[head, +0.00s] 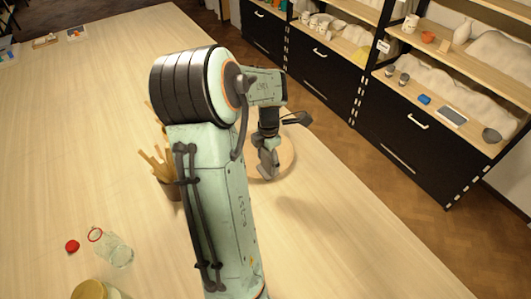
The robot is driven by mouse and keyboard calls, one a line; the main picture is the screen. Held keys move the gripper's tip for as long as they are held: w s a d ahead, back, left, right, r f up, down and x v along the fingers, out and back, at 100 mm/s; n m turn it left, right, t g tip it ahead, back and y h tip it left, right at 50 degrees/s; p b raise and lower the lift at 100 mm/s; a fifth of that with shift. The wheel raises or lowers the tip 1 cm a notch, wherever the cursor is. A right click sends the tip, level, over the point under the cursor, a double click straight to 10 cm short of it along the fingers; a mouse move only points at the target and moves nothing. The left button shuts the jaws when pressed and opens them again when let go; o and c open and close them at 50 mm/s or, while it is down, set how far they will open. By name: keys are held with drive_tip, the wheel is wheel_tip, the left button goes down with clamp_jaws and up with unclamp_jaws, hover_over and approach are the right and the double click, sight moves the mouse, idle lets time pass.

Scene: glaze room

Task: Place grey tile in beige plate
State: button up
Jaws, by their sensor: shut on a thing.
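My gripper (267,166) points down over the left part of the round beige plate (287,153) on the long wooden table. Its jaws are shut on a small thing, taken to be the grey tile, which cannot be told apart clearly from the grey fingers. My arm crosses the middle of the view and hides part of the plate. Whether the held thing touches the plate cannot be told.
A pot of wooden tools (170,186) stands left of my arm. A clear jar (116,252), red lid (72,246) and yellowish container (90,290) are at lower left. Shelves with pottery and black drawers (400,125) stand beyond the table. The table's right part is clear.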

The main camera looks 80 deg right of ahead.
drive_tip(key=d+f, duration=0.3)
drive_tip(key=w+d+f, duration=0.1)
drive_tip(key=d+f, duration=0.1)
drive_tip(key=d, duration=0.2)
drive_tip(key=w+d+f, duration=0.1)
drive_tip(key=d+f, duration=0.2)
drive_tip(key=d, duration=0.1)
drive_tip(key=shift+d+f, duration=0.15)
drive_tip(key=shift+f, duration=0.2)
drive_tip(key=shift+d+f, duration=0.15)
drive_tip(key=shift+f, duration=1.5)
drive_tip(key=shift+f, duration=0.15)
drive_tip(key=o, duration=1.2)
drive_tip(key=shift+o, duration=0.2)
